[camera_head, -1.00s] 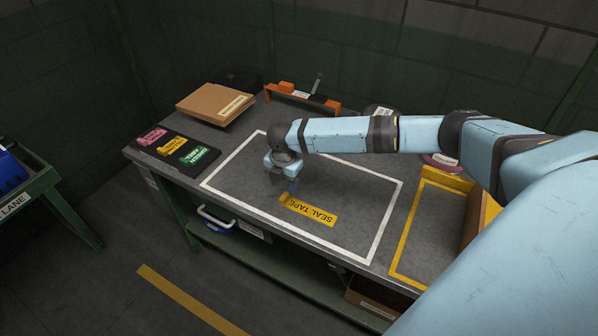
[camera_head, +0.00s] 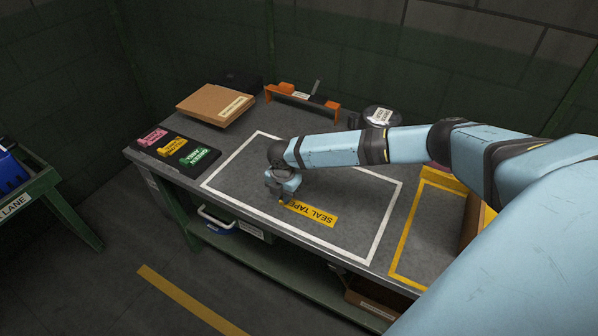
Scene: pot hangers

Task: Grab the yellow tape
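The yellow tape (camera_head: 314,215) is a flat strip marked "SEAL TAPE" and lies inside the white-outlined area of the workbench. My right gripper (camera_head: 284,199) points down at the tape's left end, and its fingertips are right at that end. The fingers are small and dark here, so I cannot tell whether they are open or shut, or whether they touch the tape. The tape looks flat on the bench. My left gripper is out of view.
Pink, yellow and green labelled pieces lie on a black board (camera_head: 206,163) at the left. A cardboard box (camera_head: 205,101) and an orange rack (camera_head: 300,97) stand at the back. A yellow-outlined area (camera_head: 409,262) is at the right. The white-outlined area is otherwise clear.

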